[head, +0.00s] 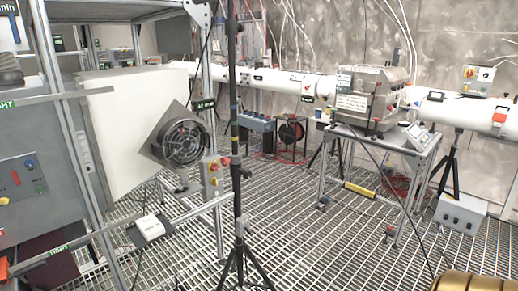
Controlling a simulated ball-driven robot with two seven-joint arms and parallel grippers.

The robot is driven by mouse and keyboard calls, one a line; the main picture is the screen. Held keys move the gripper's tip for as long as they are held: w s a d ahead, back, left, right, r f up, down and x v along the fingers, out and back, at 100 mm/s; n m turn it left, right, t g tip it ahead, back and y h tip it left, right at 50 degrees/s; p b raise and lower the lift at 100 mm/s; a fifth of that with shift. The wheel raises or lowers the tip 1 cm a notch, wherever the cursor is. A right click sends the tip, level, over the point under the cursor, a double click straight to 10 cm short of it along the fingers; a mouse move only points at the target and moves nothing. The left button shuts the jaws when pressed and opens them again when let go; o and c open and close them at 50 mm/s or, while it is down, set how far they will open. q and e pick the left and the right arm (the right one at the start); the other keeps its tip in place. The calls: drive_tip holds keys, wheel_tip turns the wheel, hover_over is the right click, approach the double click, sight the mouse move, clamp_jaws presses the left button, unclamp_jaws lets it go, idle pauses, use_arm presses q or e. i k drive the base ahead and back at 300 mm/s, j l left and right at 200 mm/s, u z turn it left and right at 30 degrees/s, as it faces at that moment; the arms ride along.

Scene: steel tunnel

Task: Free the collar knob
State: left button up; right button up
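A black upright pole (234,110) on a tripod base (243,262) stands in the middle of the head view. A dark collar (236,160) sits around the pole, and a small dark knob (247,173) sticks out to its right a little lower. They are small here, and I cannot tell whether this is the task's collar knob or whether it is tight. Neither of my grippers is in view.
A dark fan-like unit (180,140) and a box with red and yellow buttons (213,178) are left of the pole. A metal frame table (385,140) carries a grey instrument (368,97) at right. The grated floor (310,220) between is mostly open, with some cables.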

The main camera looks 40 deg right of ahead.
sight(225, 162)
drive_tip(key=l, duration=2.95)
drive_tip(key=j+z, duration=0.25)
drive_tip(key=j, duration=0.4)
drive_tip(key=j+z, duration=0.25)
drive_tip(key=j, duration=0.4)
